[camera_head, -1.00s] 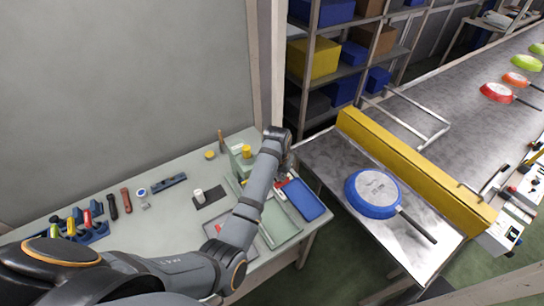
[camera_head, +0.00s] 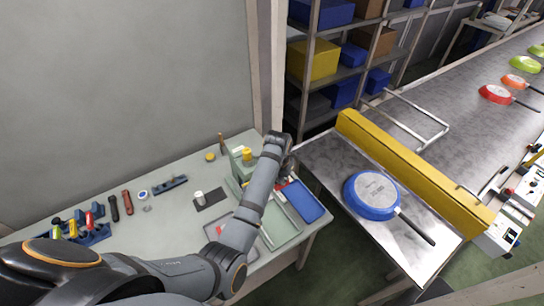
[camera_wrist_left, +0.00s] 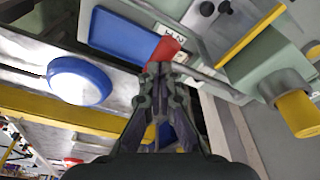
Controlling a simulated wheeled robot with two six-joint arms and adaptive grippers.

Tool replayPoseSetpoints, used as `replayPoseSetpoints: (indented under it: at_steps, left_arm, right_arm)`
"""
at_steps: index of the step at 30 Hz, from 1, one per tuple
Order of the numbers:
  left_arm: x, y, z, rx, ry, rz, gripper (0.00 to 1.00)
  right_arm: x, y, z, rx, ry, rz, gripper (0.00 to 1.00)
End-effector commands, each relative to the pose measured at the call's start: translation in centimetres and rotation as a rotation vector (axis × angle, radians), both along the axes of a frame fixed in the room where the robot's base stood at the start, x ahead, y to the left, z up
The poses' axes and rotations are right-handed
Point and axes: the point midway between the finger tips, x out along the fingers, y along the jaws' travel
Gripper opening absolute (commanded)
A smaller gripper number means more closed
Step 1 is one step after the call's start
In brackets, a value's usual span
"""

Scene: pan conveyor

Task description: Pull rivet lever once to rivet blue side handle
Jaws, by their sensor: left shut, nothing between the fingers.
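A green press-like fixture with a yellow knob (camera_head: 247,154) stands at the back right of the workbench. The yellow cylinder (camera_wrist_left: 296,113) shows large at the right of the wrist view. A red part (camera_wrist_left: 165,50), perhaps the lever's grip, lies just beyond my left gripper (camera_wrist_left: 158,68), with a grey bar running right from it. My left gripper is shut and empty; its tips are close to the red part, but I cannot tell if they touch. In the head view my own arm hides most of that spot. I cannot make out the blue side handle. My right gripper is out of view.
A blue tray (camera_head: 299,204) lies at the bench's right edge. An upturned blue pan (camera_head: 371,196) rests on the metal table to the right, before a yellow barrier (camera_head: 411,166). Hand tools lie at the bench's left. A wall (camera_head: 120,90) stands behind.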

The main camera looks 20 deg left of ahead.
Motion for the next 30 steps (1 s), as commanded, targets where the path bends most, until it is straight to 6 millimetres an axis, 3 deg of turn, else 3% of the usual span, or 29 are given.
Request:
replayPoseSetpoints:
  at_steps: [21, 30]
  left_arm:
    - [0.1, 0.0, 6.8, 0.000, -0.001, -0.001, 0.00]
    - [0.0, 0.0, 7.6, 0.000, 0.001, 0.000, 0.00]
  right_arm:
    - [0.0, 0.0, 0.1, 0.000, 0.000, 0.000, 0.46]
    - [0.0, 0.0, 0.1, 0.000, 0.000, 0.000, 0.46]
